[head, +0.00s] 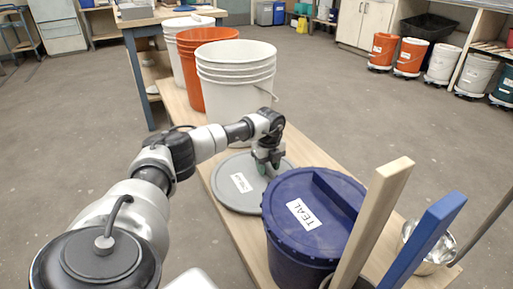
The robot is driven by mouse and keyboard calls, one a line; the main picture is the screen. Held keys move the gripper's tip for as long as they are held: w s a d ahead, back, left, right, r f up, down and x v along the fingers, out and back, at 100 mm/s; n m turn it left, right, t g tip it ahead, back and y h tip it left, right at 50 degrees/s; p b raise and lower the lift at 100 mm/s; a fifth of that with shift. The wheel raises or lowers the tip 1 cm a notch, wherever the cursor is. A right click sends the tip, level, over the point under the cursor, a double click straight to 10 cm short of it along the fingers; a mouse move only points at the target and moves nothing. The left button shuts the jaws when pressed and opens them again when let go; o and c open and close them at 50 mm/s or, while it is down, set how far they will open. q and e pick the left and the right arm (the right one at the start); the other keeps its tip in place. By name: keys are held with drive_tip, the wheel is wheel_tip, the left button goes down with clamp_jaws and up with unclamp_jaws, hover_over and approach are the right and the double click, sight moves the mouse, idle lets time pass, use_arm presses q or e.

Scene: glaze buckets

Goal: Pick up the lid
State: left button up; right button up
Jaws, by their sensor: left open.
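A round grey lid (233,203) with a white label lies flat on the wooden bench. A dark blue bucket (293,257) labelled TEAL stands next to it, with a blue lid (284,193) on top. My left gripper (267,171) points down over the right part of the grey lid, close to the blue bucket's rim. It is open, and its fingers hide part of the grey lid. I cannot tell whether the fingertips touch it. My right gripper is not in view.
An open white bucket (236,97), an orange bucket (190,84) and another white bucket (174,62) stand farther back on the bench (296,142). A pale wooden bar (372,222), a blue bar (424,243) and a metal bowl (432,268) are at the right.

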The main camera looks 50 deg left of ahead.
use_arm(q)
drive_tip(key=shift+f, duration=0.25)
idle(0.4)
clamp_jaws()
